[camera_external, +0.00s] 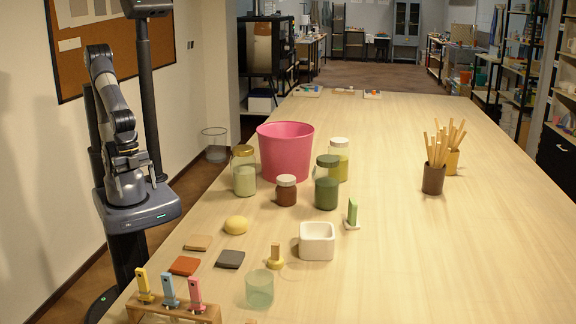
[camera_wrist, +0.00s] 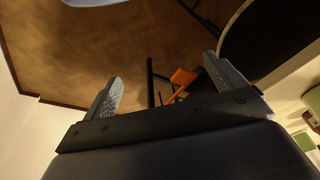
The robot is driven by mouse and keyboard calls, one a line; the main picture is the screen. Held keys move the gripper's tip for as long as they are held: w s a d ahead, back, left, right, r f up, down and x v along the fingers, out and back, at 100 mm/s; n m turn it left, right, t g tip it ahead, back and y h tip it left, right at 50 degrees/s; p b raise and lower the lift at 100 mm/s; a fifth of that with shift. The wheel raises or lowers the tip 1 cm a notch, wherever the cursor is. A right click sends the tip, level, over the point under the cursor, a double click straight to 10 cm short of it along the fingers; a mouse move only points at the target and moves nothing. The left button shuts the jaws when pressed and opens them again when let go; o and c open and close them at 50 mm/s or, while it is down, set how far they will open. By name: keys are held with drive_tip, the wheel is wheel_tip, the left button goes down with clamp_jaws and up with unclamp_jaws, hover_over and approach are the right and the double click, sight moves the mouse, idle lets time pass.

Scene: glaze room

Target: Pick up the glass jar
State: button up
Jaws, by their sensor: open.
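Several lidded glass jars stand upright on the long wooden table. One has pale contents and a gold-brown lid (camera_external: 244,178). A small one has dark brown contents and a white lid (camera_external: 286,193). One has dark green contents and a dark lid (camera_external: 327,186). A yellow-green one with a whitish lid (camera_external: 340,164) stands behind it, partly hidden. The pictures do not show which jar is meant. My arm is folded at the left, away from the table. My gripper (camera_wrist: 172,88) is open and empty in the wrist view, with floor beyond it and no jar between its fingers.
A pink bucket (camera_external: 285,152) stands among the jars. A white square bowl (camera_external: 317,241), a yellow lump (camera_external: 236,225), a pale green glass cup (camera_external: 259,290) and a wooden rack (camera_external: 174,314) are nearer. Brush pots (camera_external: 433,180) stand at right. The table's right side is mostly clear.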

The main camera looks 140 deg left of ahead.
drive_tip(key=w+a+r+n+t+y, duration=0.3)
drive_tip(key=w+a+n+t, duration=0.1)
drive_tip(key=w+a, duration=0.45)
drive_tip(key=n+t+y+p, duration=0.2)
drive_tip(key=n+t+y, duration=0.2)
drive_tip(key=y, duration=0.1)
approach(244, 164)
drive_tip(key=s+f, duration=0.1)
drive_tip(key=s, duration=0.2)
drive_tip(key=shift+s+a+x, duration=0.15)
drive_tip(key=shift+a+x, duration=0.05)
drive_tip(key=shift+x, duration=1.65)
drive_tip(key=shift+s+a+x, duration=0.2)
drive_tip(key=shift+x, duration=1.6)
drive_tip(key=shift+s+a+x, duration=0.15)
drive_tip(key=shift+a+x, duration=0.05)
drive_tip(key=shift+x, duration=1.65)
drive_tip(key=shift+f, duration=0.1)
drive_tip(key=shift+c, duration=0.5)
drive_tip(key=shift+y, duration=0.3)
clamp_jaws()
